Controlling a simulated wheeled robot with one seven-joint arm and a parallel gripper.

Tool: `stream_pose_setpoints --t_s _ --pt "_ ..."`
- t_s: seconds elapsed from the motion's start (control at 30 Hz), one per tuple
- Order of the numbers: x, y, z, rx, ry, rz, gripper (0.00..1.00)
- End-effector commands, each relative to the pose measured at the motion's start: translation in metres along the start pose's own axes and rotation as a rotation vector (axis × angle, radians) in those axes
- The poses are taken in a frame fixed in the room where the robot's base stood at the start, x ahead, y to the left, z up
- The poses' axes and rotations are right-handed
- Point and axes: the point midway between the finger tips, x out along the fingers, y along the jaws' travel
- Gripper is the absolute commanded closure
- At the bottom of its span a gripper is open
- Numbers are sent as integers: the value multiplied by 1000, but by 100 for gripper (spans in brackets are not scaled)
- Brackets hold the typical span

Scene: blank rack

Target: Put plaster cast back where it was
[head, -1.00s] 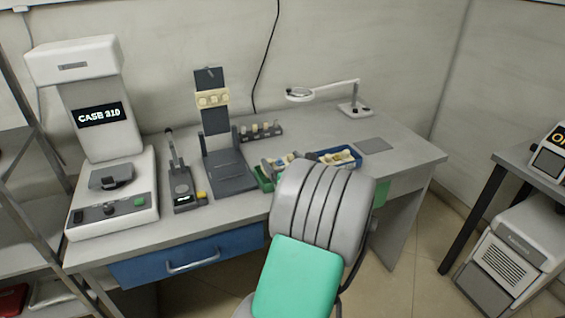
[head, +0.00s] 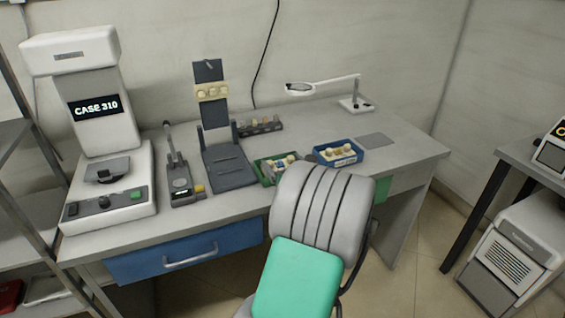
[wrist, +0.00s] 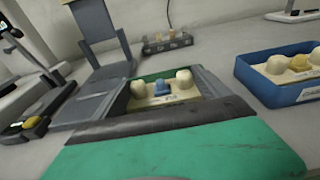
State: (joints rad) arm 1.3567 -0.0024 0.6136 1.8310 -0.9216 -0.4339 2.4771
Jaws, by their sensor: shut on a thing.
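The plaster cast (wrist: 163,92), a cream base with two pale domes and a blue block between them, sits between the two grey fingers of my gripper (wrist: 163,79) in the wrist view. My gripper is shut on it. The green tray (wrist: 150,76) shows around and behind the cast, which appears to be low in it. I cannot tell whether the cast touches its floor. In the head view my arm hides most of my gripper and part of the green tray (head: 264,179).
A blue tray (head: 350,159) with another domed cast stands to the right. A dark upright stand (head: 230,178) is close on the left, with a small sample rack (head: 262,127) behind. A magnifier lamp (head: 356,104) stands at the back right.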

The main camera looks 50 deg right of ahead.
Motion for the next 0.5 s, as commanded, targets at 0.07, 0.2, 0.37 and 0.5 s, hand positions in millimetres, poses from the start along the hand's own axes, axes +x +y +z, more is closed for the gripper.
stream_pose_setpoints --t_s 0.07,0.2,0.37,0.5 --pt "0 0 -1 0 -2 0 71" --pt "1 0 -4 0 -2 0 71" --pt "1 0 -7 0 -2 0 71" --pt "2 0 -11 1 0 0 71"
